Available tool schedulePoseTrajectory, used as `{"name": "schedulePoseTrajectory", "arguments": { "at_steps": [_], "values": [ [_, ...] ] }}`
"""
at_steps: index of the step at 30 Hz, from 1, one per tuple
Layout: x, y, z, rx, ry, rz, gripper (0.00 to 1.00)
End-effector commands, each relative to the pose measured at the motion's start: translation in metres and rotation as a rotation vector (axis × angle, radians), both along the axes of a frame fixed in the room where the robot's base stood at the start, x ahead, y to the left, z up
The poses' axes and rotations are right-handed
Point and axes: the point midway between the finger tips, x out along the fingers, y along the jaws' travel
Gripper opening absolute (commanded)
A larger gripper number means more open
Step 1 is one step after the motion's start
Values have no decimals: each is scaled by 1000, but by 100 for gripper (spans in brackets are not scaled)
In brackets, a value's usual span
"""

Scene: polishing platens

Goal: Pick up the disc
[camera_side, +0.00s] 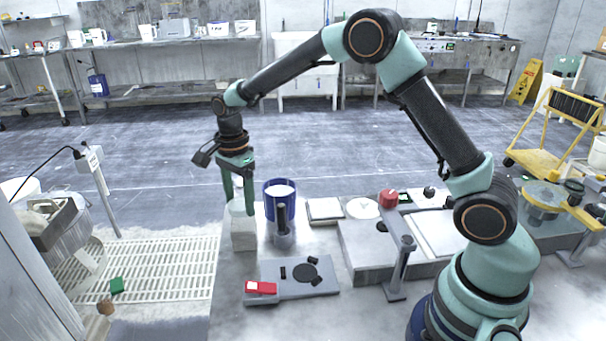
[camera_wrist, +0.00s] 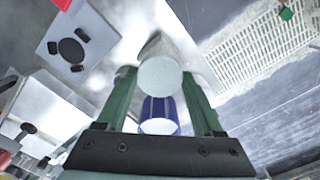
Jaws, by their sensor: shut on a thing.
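My gripper (camera_side: 239,203) points down at the left of the work table. Its two green fingers are shut on a pale disc (camera_wrist: 160,75), whose round face shows between the fingertips in the wrist view. In the side view the fingers largely hide it. The fingertips are at the top of a whitish container (camera_side: 243,232); I cannot tell whether the disc touches it. A separate dark disc (camera_side: 305,272) lies on a grey plate (camera_side: 325,287) with several small black pads; it also shows in the wrist view (camera_wrist: 70,50).
A blue container (camera_side: 279,201) with a white top stands close to the right of my gripper. A red piece (camera_side: 261,287) lies at the plate's left edge. A grey machine block (camera_side: 368,252) stands to the right. A white floor grating (camera_side: 175,268) lies to the left.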

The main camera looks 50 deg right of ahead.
Motion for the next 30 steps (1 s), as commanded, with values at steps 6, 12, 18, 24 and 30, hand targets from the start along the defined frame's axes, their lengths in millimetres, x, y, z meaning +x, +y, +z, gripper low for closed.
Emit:
{"name": "schedulePoseTrajectory", "arguments": {
  "at_steps": [6, 12, 18, 24, 30],
  "values": [
    [2, 0, 62, 1, -9, 0, 7],
    [1, 0, 113, 1, -7, 0, 7],
    [1, 0, 146, 0, -3, 0, 7],
    [0, 0, 159, 0, -1, 0, 7],
    [0, 0, 160, 0, 0, 0, 7]
  ]
}}
